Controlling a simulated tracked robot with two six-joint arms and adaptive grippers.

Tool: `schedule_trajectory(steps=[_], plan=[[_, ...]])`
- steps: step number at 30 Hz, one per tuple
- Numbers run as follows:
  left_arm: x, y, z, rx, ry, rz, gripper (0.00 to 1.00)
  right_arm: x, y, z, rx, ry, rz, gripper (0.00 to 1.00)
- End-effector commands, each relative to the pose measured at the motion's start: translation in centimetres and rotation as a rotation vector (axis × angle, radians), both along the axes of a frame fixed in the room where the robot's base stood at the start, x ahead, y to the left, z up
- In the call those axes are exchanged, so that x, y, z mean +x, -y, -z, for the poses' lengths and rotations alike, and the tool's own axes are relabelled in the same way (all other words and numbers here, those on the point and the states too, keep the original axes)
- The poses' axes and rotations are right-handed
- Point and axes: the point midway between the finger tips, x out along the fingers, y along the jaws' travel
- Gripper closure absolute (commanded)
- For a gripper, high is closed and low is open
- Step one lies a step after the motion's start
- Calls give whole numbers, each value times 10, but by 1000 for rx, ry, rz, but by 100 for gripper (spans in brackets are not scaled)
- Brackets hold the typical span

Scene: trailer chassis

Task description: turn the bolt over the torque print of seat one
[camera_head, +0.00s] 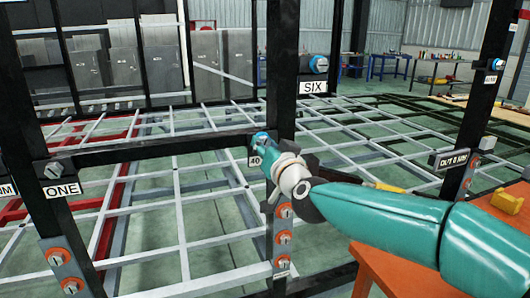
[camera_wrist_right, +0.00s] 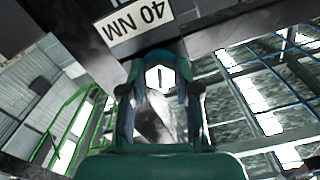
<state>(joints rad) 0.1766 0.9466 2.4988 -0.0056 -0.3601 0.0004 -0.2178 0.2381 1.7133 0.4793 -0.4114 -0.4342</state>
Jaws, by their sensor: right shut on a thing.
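My right gripper (camera_head: 268,148) is at the dark upright in the middle of the head view. In the right wrist view its teal fingers (camera_wrist_right: 160,90) are shut on a grey hex bolt head (camera_wrist_right: 160,77) with a dark line across it. A white "40 NM" print (camera_wrist_right: 137,27) lies beside that bolt; part of it shows as "40" in the head view (camera_head: 255,161). The "ONE" label (camera_head: 62,190) is on the left upright, with another bolt (camera_head: 54,169) above it and an "NM" print (camera_head: 8,190) cut off at the picture edge. My left gripper is not in view.
A "SIX" label (camera_head: 313,87) hangs under a blue-ringed bolt (camera_head: 318,64). Orange-ringed bolts (camera_head: 284,212) line the middle upright below my gripper, and others (camera_head: 59,257) the left one. Grey chassis bars (camera_head: 200,205) spread behind. An orange table (camera_head: 480,240) stands at right.

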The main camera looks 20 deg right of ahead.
Motion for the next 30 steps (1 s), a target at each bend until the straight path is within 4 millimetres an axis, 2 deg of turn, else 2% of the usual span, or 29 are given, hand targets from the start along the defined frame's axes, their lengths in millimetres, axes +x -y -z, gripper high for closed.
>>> schedule_trajectory(steps=[1,30], plan=[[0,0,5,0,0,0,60,0,-1,8,46,-13,-4,100],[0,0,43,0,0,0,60,0,1,7,967,-42,6,100]])
